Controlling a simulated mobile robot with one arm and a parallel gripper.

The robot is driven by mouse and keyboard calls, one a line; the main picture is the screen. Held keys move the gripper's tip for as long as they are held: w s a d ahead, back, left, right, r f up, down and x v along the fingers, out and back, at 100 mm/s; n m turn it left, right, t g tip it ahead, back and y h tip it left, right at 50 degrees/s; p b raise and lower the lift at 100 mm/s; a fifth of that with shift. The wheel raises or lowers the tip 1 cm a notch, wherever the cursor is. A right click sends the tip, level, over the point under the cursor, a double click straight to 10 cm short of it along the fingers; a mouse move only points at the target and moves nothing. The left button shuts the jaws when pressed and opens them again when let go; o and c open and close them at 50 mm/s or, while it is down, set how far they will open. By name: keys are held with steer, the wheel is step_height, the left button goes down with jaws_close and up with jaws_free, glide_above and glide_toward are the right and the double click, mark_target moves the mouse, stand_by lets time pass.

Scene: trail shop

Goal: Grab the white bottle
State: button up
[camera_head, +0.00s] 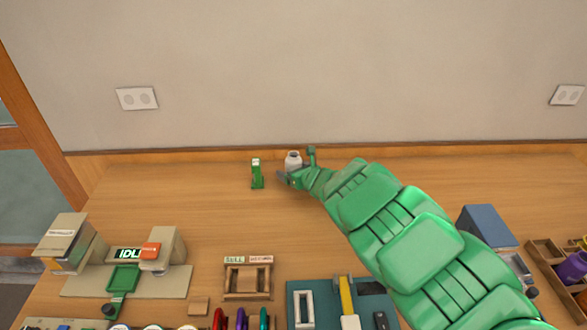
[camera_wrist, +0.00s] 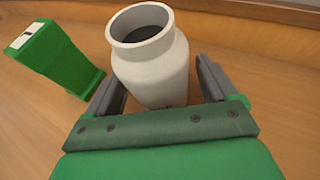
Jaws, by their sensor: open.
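The white bottle (camera_head: 293,160) stands upright near the back of the wooden table, close to the wall. In the wrist view the bottle (camera_wrist: 151,62) is large, with a wide round open mouth and a dark inside. My gripper (camera_head: 297,178) reaches it from the front right. Its two grey fingers are open, one on each side of the bottle's lower body, in the wrist view (camera_wrist: 160,88). A small gap shows at the right finger; contact at the left finger is unclear. The lower front of the bottle is partly hidden by my gripper.
A green block-like item (camera_head: 257,174) stands just left of the bottle; it also shows in the wrist view (camera_wrist: 55,60). A wooden tray (camera_head: 247,280), a beige device (camera_head: 125,281) and a blue box (camera_head: 487,226) are nearer the front. The table's left middle is clear.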

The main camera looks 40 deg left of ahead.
mark_target(297, 164)
steer(key=c, duration=1.2)
steer(key=shift+r, duration=0.45)
steer(key=r, duration=0.2)
steer(key=d+r, duration=0.1)
steer(key=shift+s+r, duration=0.15)
steer(key=shift+s, duration=0.15)
steer(key=d+r, duration=0.1)
steer(key=s+d+r, duration=0.1)
steer(key=r, duration=0.1)
steer(key=s+d+r, duration=0.1)
steer(key=r, duration=0.1)
steer(key=shift+s, duration=0.2)
steer(key=shift+s+d+r, duration=0.6)
steer(key=shift+s+d, duration=0.35)
steer(key=shift+d, duration=0.2)
steer(key=shift+s+d+r, duration=0.65)
steer(key=shift+s+d, duration=0.3)
steer(key=shift+d, duration=0.25)
steer(key=shift+s+d+r, duration=0.6)
steer(key=shift+s+d, duration=0.35)
steer(key=shift+d, duration=0.2)
